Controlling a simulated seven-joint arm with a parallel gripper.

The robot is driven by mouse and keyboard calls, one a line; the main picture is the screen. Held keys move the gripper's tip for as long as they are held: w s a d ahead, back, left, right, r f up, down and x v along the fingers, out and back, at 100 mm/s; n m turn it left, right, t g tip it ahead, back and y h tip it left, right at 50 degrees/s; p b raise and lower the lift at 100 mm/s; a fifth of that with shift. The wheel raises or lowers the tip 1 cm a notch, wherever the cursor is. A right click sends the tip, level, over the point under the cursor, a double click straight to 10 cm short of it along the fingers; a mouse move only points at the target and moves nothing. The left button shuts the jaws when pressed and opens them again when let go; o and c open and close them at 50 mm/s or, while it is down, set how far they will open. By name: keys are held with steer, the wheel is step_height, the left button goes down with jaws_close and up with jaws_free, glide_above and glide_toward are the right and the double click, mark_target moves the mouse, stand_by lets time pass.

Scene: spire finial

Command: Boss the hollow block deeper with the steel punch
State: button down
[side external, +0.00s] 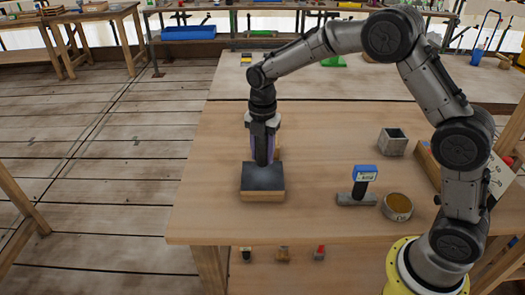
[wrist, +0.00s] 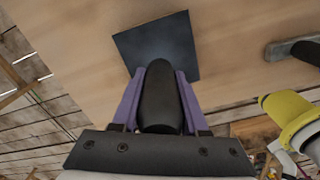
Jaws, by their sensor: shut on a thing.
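The steel punch (wrist: 160,95) is a dark, rounded bar standing between the purple fingers of my gripper (side external: 263,158). My gripper is shut on it and points down; the gripper also shows in the wrist view (wrist: 158,70). Below it, a dark square sheet (side external: 262,178) lies on the wooden hollow block (side external: 262,196), near the table's front left. The sheet fills the upper middle of the wrist view (wrist: 160,40). The punch's lower end is over the sheet; I cannot tell whether it touches. The hollow in the block is hidden under the sheet.
Right of the block are a blue-topped tool with a grey bar base (side external: 357,198), a round tin with a tan top (side external: 397,207) and an open grey box (side external: 392,142). The wooden table (side external: 215,215) is clear left of the block.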

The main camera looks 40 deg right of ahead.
mark_target(262, 163)
steer(key=shift+r, duration=0.1)
steer(key=shift+f, duration=2)
steer(key=shift+r, duration=0.1)
steer(key=shift+r, duration=2.05)
steer(key=shift+f, duration=0.25)
step_height(262, 163, down, 4)
steer(key=shift+f, duration=0.1)
